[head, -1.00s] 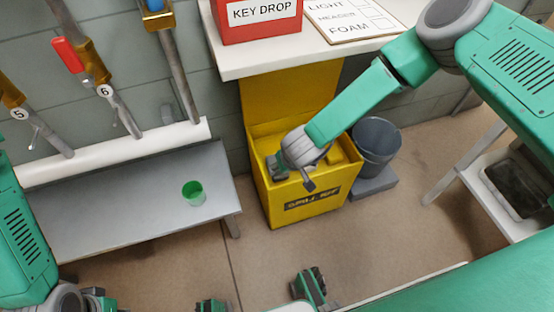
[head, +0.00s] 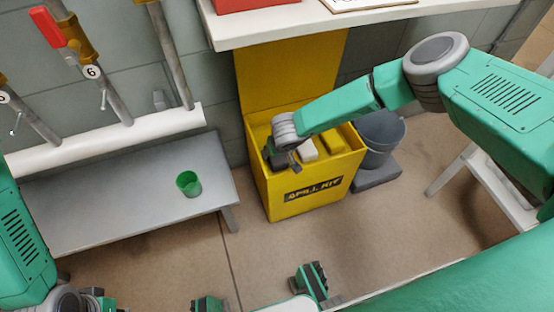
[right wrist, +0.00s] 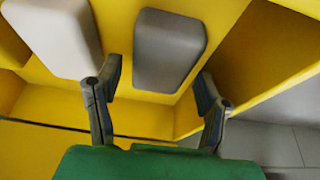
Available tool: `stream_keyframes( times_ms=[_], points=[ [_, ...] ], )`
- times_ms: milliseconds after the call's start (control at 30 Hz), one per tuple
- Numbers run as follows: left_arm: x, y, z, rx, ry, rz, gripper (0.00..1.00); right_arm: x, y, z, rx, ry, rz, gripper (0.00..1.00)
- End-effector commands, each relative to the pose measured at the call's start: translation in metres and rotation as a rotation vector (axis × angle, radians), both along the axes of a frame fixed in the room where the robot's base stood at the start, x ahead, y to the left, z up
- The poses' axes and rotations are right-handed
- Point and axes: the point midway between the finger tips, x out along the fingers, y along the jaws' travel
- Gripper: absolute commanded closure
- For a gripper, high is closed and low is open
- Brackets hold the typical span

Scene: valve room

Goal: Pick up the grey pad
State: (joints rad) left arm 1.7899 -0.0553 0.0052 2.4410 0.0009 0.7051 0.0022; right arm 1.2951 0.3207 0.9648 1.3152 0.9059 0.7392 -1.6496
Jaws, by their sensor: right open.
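The grey pad (right wrist: 168,48) lies in a compartment of the yellow spill kit bin, seen in the right wrist view. My right gripper (right wrist: 158,82) is open and empty. Its two fingers point at the pad, one toward each side, and I see no contact. In the head view my right gripper (head: 280,157) is over the left part of the spill kit bin (head: 312,197), and the grey pad is not clearly visible there.
A white pad (right wrist: 55,35) sits left of the grey pad; it also shows in the head view (head: 307,151). A yellow block (head: 329,144) lies farther right. A grey bucket (head: 381,136) stands beside the bin. A bench (head: 120,195) holds a green cup (head: 188,184).

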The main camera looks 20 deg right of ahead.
Motion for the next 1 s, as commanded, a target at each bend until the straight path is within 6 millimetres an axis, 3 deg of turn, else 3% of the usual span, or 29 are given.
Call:
stream_keyframes(
  times_ms=[33,200,1000],
  points=[
    [0.000,0.000,-0.010,0.000,0.001,0.001,1.00,0.002,0.000,-0.012,0.001,0.000,-0.003,0.38],
    [0.000,0.001,-0.016,0.001,0.001,0.001,1.00,0.009,-0.001,-0.023,0.003,-0.001,-0.001,0.38],
    [0.000,0.000,-0.015,0.001,0.000,0.001,1.00,0.009,-0.001,-0.027,0.004,-0.001,-0.001,0.38]
  ],
)
